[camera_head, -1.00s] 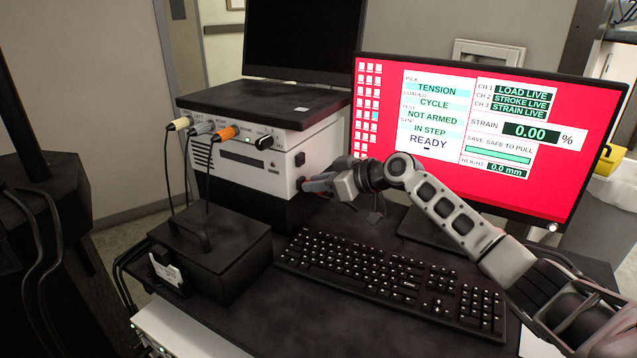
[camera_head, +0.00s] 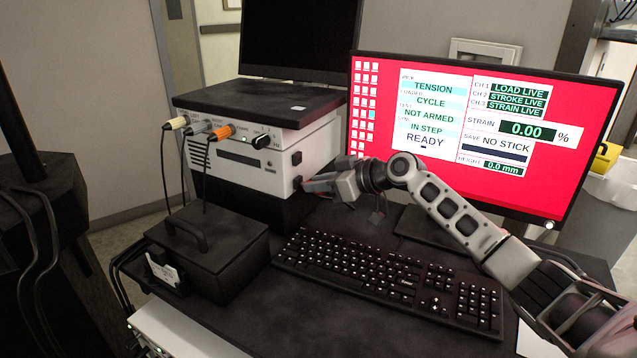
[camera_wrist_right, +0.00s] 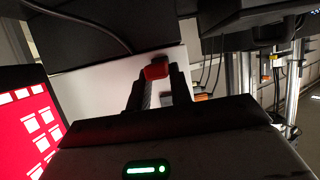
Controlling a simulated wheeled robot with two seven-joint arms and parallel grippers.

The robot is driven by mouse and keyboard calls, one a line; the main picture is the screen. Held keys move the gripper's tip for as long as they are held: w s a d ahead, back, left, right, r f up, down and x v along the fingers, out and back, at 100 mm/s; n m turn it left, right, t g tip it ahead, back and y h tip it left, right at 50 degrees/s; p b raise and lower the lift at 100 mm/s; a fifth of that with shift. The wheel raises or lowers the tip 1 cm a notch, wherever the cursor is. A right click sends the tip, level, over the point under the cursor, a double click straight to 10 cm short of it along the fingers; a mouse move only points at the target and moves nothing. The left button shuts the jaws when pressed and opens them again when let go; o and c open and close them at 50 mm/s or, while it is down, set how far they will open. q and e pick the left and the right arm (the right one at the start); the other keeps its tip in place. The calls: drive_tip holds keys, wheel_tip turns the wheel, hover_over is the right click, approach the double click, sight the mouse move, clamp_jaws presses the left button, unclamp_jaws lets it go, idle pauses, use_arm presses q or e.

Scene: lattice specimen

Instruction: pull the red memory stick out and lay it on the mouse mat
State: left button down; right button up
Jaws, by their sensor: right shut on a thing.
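The red memory stick (camera_wrist_right: 156,70) shows in the right wrist view between the fingertips of my right gripper (camera_wrist_right: 157,84), which is shut on it. In the head view the right gripper (camera_head: 312,184) is close to the right side of the white instrument box (camera_head: 235,172), by its lower socket; the stick cannot be made out there. The monitor (camera_head: 560,165) reads "NO STICK" beside "SAVE". My left gripper is not in view.
A keyboard (camera_head: 390,280) lies on the dark desk in front of the monitor. A black case with a handle (camera_head: 210,255) stands left of it. Cables with yellow, grey and orange plugs (camera_head: 222,131) hang from the box front. A dark laptop (camera_head: 300,40) stands on top.

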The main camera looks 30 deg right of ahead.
drive_tip(key=shift+s+d, duration=0.15)
drive_tip(key=shift+s+d+b, duration=0.2)
drive_tip(key=shift+s+d, duration=0.35)
drive_tip(key=shift+s, duration=0.3)
drive_tip(key=shift+s+d+b, duration=0.15)
drive_tip(key=shift+s+d, duration=0.35)
drive_tip(key=shift+s, duration=0.35)
